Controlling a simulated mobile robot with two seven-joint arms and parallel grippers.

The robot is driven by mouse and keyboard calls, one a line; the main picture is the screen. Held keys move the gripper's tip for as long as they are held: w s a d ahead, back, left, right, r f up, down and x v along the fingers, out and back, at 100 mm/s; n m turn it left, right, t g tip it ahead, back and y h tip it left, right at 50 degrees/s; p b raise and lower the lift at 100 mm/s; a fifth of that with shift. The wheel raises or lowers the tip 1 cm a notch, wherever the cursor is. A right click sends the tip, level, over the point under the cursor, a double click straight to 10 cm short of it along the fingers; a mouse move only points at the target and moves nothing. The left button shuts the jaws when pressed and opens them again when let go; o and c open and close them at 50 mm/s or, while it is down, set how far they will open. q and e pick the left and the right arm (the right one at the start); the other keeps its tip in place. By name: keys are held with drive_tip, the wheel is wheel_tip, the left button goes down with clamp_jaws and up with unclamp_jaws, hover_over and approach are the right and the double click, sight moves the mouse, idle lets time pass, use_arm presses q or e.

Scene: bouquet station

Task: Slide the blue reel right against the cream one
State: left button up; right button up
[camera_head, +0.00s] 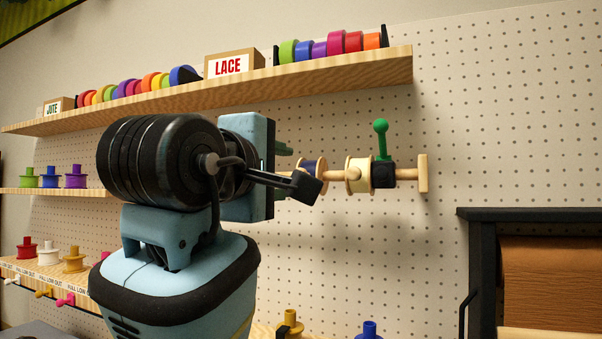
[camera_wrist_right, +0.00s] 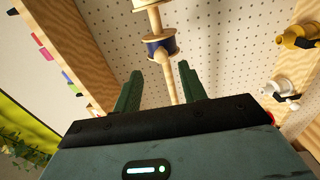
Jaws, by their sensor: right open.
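The blue reel (camera_head: 313,168) has pale flanges and sits on a horizontal wooden rod (camera_head: 408,174) in front of the pegboard. The cream reel (camera_head: 358,175) is on the same rod to its right, with a gap of bare rod between them. In the right wrist view the blue reel (camera_wrist_right: 160,48) is just beyond my fingertips. My right gripper (camera_head: 286,169) is open, left of the blue reel; in the wrist view its green fingers (camera_wrist_right: 163,75) stand either side of the rod, apart from the reel. My arm partly hides the blue reel in the head view. My left gripper is not in view.
A black clamp with a green handle (camera_head: 381,140) stands against the cream reel's right side, before the rod's end piece (camera_head: 422,174). A shelf (camera_head: 340,79) with coloured rolls is above. A dark-framed cabinet (camera_head: 484,270) stands lower right. Pegboard right of the rod is clear.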

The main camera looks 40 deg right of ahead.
drive_tip(key=shift+s+a, duration=0.2)
drive_tip(key=shift+x, duration=3.9)
drive_tip(key=shift+a+f, duration=0.1)
clamp_jaws()
